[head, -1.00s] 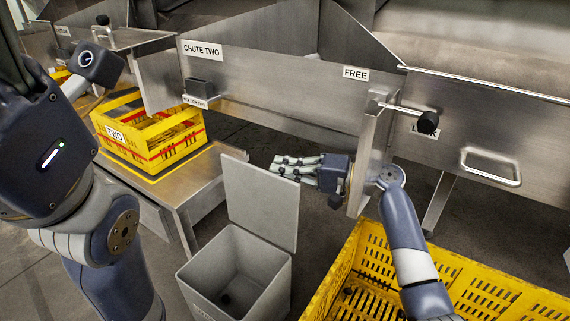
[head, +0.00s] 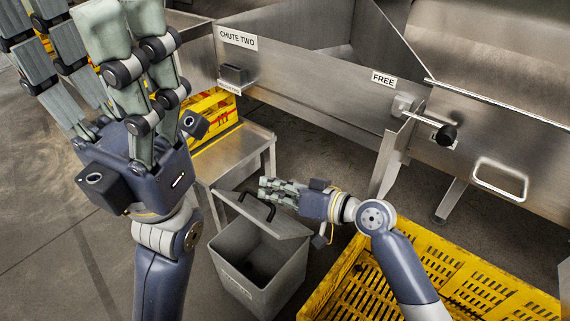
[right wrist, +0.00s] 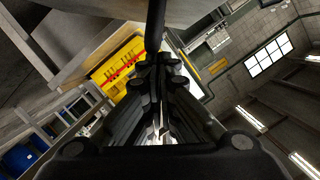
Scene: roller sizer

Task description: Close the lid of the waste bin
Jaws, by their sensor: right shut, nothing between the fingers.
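The grey waste bin (head: 253,270) stands on the floor at the middle bottom of the head view. Its lid (head: 281,222) is tilted partway down over the bin, with a dark gap below it. A black handle (head: 257,207) sits on the lid. My right gripper (head: 264,190) is shut and empty, at the raised part of the lid; I cannot tell if it touches. In the right wrist view its dark fingers (right wrist: 160,75) are together. My left gripper (head: 88,35) is raised at the left, fingers spread, open and empty, far from the bin.
A yellow crate (head: 470,285) lies right of the bin, below my right arm. Behind the bin are a metal table (head: 240,150) with another yellow crate (head: 212,112) and steel chutes (head: 310,90). Floor at lower left is open.

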